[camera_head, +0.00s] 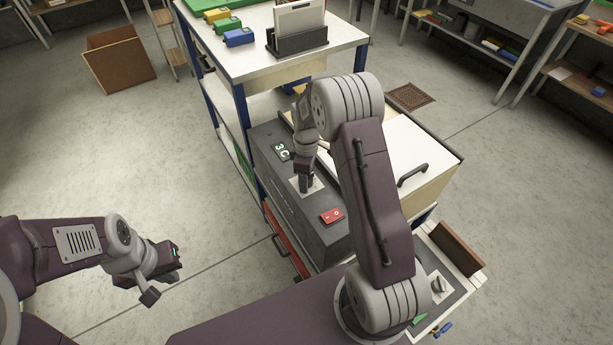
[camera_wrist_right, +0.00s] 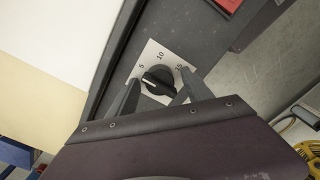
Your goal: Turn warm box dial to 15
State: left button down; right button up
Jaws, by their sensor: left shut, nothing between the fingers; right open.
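My right gripper (camera_head: 306,187) points down over the plate. In the right wrist view its open fingers (camera_wrist_right: 160,95) stand on either side of the dial; contact cannot be told. My left gripper (camera_head: 162,284) is shut and empty, over the floor at left.
A red switch (camera_head: 332,215) sits on the same panel, in front of the dial. A pale lid with a dark handle (camera_head: 412,175) lies right of the panel. A shelf cart (camera_head: 345,38) with a file holder stands behind.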

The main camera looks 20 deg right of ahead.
jog(key=shift+c, duration=0.3)
grip_shut()
